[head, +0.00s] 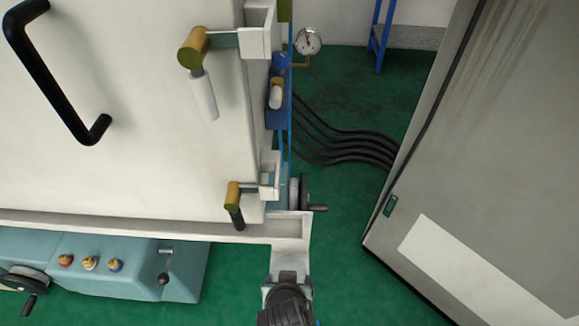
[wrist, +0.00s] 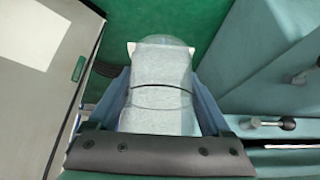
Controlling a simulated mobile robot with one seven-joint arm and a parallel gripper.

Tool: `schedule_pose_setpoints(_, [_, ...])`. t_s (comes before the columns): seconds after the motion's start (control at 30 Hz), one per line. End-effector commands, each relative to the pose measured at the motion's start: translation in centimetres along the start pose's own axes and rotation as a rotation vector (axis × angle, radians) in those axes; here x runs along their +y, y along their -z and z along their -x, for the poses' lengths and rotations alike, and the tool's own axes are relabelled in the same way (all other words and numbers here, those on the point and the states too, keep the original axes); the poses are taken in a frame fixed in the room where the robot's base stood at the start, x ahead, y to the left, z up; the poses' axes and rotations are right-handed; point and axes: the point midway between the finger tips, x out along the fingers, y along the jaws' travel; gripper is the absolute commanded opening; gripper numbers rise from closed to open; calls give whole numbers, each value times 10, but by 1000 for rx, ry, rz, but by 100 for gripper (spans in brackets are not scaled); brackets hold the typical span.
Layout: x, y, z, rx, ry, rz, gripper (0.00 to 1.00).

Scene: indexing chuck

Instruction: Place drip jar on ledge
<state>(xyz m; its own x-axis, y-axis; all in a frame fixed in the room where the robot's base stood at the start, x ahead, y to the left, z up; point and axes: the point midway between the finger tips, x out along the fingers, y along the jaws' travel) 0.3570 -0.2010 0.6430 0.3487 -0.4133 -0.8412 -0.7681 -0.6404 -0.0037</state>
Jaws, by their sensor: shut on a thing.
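The drip jar (wrist: 160,95), a translucent pale grey-blue cylinder with a dark line around its middle, fills the centre of the wrist view. My gripper (wrist: 162,78) is shut on it, with a blue finger along each side. A cream lip (head: 130,226) runs under the large door panel. I cannot tell which surface is the ledge.
A teal machine bed (head: 180,272) with knobs and a lever lies left of my gripper. A handwheel (head: 305,193) stands just beyond the frame corner. A grey cabinet (head: 480,190) stands at the right. Green floor (head: 345,240) and black hoses (head: 345,145) lie between.

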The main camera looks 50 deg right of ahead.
Motion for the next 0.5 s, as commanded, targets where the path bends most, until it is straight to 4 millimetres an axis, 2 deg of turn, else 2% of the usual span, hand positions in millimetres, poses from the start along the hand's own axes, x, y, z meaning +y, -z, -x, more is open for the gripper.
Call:
schedule_pose_setpoints(0.23, [1,17,-11,2,-1,-2,25])
schedule_pose_setpoints(0.43, [0,44,-28,2,-1,-1,25])
schedule_pose_setpoints(0.5, [1,35,-37,-3,-2,1,25])
